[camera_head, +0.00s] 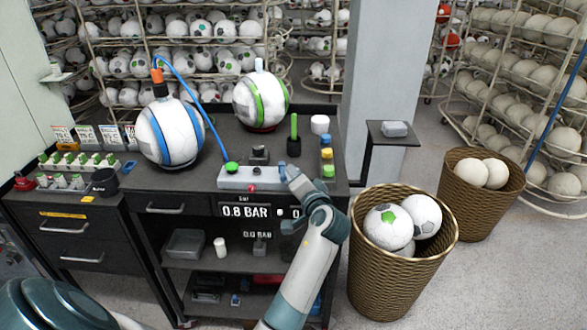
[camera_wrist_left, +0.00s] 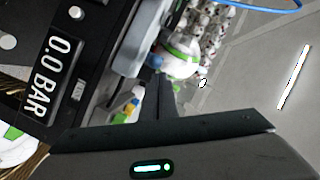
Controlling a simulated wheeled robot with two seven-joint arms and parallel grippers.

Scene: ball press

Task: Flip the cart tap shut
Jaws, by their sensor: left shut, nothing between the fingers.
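A grey box (camera_head: 252,178) lies along the front of the black cart top. It carries a green knob (camera_head: 231,168) at its left end and a red button (camera_head: 251,188) on its front. A small blue part (camera_head: 283,172) shows at its right end, against my left gripper (camera_head: 291,178); I cannot tell whether it is the tap lever or how it is turned. My left gripper is shut and empty, at or very near that end. The left wrist view shows the grey box (camera_wrist_left: 138,35) and a blue part (camera_wrist_left: 157,61) close by. My right gripper is not in view.
A blue-striped ball (camera_head: 170,132) with an orange fitting and blue hose stands on the cart, a green-striped ball (camera_head: 260,101) behind. A wicker basket of balls (camera_head: 400,275) stands close right of my arm.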

